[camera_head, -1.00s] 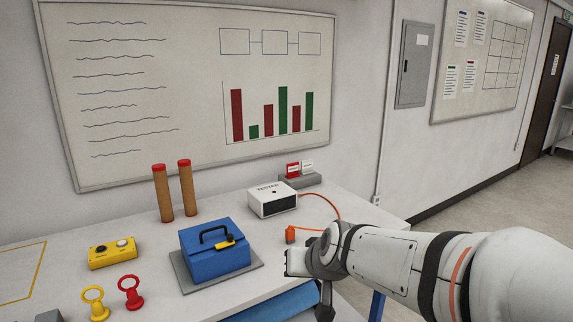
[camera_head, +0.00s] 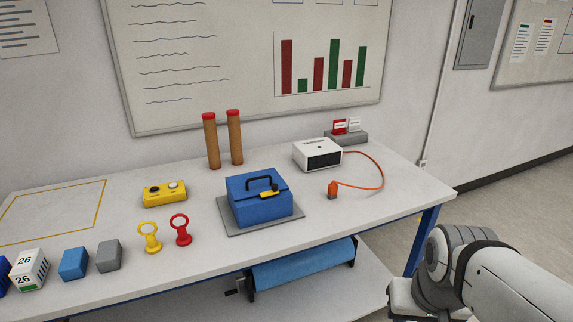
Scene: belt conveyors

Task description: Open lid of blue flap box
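The blue flap box (camera_head: 262,209) stands on a grey plate (camera_head: 233,229) on the white table. Its lid is shut, with a black handle (camera_head: 258,183) on top and a yellow latch (camera_head: 270,194) at the front edge. My arm is at the lower right, past the table's right end and well apart from the box. My gripper (camera_head: 403,303) shows only partly at the bottom edge; its fingertips cannot be made out.
A white tester (camera_head: 318,154) with an orange cable and plug (camera_head: 333,189) stands right of the box. Yellow (camera_head: 149,238) and red (camera_head: 181,230) ring-topped pieces stand left of it. A yellow button box (camera_head: 165,194) and two brown tubes (camera_head: 211,141) are behind.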

